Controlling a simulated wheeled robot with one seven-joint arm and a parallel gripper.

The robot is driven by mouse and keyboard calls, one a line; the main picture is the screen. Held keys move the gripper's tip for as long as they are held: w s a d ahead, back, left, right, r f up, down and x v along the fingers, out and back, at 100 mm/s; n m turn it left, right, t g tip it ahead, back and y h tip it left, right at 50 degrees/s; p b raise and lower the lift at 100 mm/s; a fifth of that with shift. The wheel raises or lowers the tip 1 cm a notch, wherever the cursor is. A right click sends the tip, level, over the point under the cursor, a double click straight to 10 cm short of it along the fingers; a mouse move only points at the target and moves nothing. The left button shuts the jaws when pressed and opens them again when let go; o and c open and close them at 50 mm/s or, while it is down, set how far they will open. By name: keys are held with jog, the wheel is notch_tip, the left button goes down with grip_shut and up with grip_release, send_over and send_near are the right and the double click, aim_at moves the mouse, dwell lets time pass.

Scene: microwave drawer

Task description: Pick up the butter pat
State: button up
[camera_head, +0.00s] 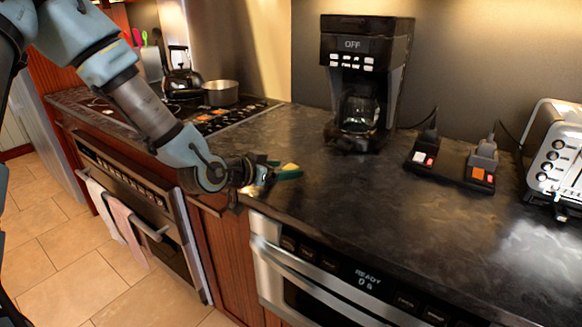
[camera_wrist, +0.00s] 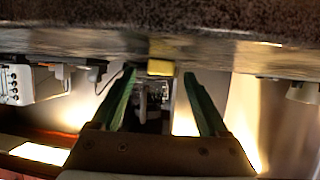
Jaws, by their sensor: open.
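The butter pat is a small yellow block (camera_head: 291,167) on the dark countertop, close to the front edge. It also shows in the wrist view (camera_wrist: 160,67), where the picture is upside down, centred between the fingertips. My gripper (camera_head: 283,170) has green fingers and reaches in from the left, low over the counter. Its fingers are spread apart in the wrist view (camera_wrist: 160,74), with a gap on each side of the butter pat. The head view partly hides the butter pat behind a finger. I cannot tell how far the pat lies between the fingers.
A coffee maker (camera_head: 364,85) stands at the back. A power strip (camera_head: 452,165) with plugs and a toaster (camera_head: 556,150) are at the right. A pot (camera_head: 221,93) and kettle (camera_head: 181,76) sit on the stove. The counter right of my gripper is clear.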

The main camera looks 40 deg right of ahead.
jog(key=shift+w+d+f, duration=0.15)
jog(key=shift+d+f, duration=0.15)
jog(key=shift+d, duration=0.3)
jog(key=shift+c, duration=0.3)
grip_shut()
